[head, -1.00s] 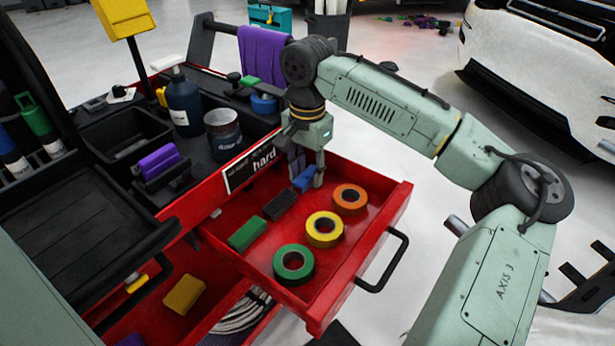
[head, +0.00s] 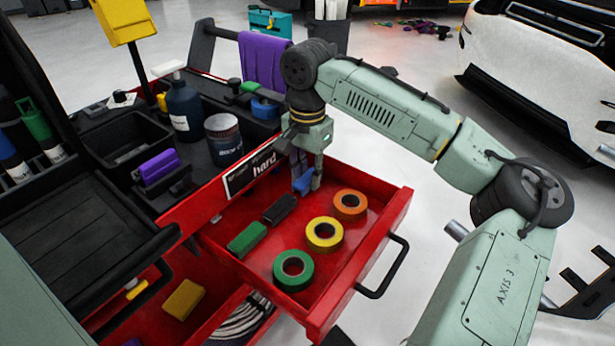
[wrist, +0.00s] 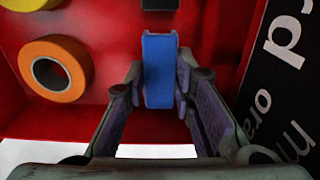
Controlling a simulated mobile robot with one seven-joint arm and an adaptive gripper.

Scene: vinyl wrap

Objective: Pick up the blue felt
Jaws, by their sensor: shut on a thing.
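The blue felt (head: 303,184) is a small blue block at the back of the open red drawer (head: 365,248). My gripper (head: 306,182) reaches down into the drawer with its fingers on either side of the felt. In the wrist view the blue felt (wrist: 159,70) stands lengthwise between the fingertips of my gripper (wrist: 160,85), which are shut on it. In the head view the fingers hide part of it. I cannot tell clearly how far it is off the drawer floor.
The drawer also holds a black block (head: 280,208), a green block (head: 247,238) and orange (head: 350,205), yellow (head: 324,232) and green (head: 293,269) tape rolls. The labelled drawer edge (head: 250,172) is close to my gripper. A dark can (head: 223,142) stands on the cart.

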